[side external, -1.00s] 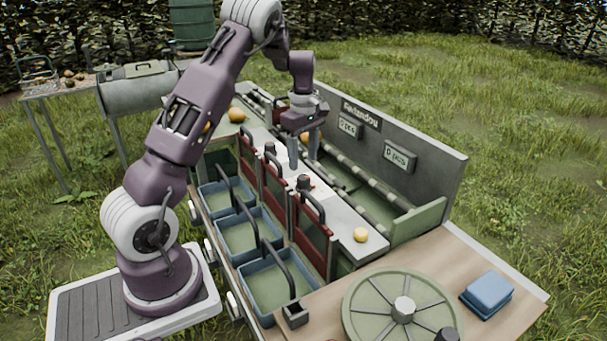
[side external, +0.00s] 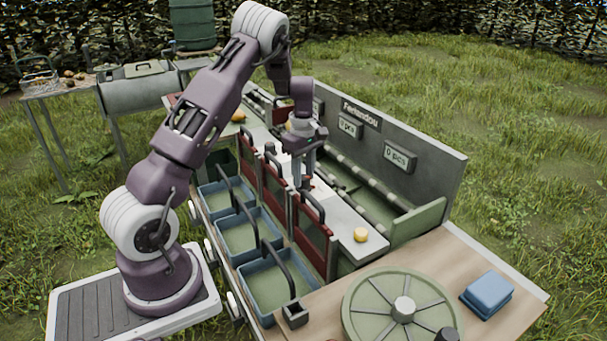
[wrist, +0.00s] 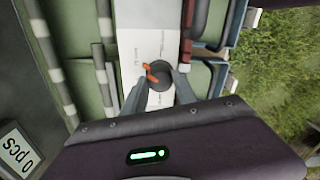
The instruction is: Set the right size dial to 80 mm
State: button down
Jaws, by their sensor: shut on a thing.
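The right size dial (wrist: 162,73) is a dark round knob with an orange pointer on a white strip, seen in the wrist view. The pointer is angled to the upper left there; the small print beside it is too blurred to read. My gripper (wrist: 161,86) is shut on this knob, one finger on each side. In the side view my gripper (side external: 303,182) points down over the counter between the red gates, and its fingers largely hide the knob. Another dark dial (side external: 270,148) stands farther left along the counter.
Red gates (side external: 312,239) with dark handles line the counter's near side, above blue crates (side external: 277,316). A yellow fruit (side external: 360,234) sits on the counter to the right. Rails and a back wall with a count display (side external: 400,157) reading 0 pcs lie behind.

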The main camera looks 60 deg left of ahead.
jog(key=m, duration=1.1)
jog(key=shift+r+m, duration=0.1)
jog(key=shift+m, duration=0.3)
dwell(0.5)
jog(key=c, duration=1)
grip_release()
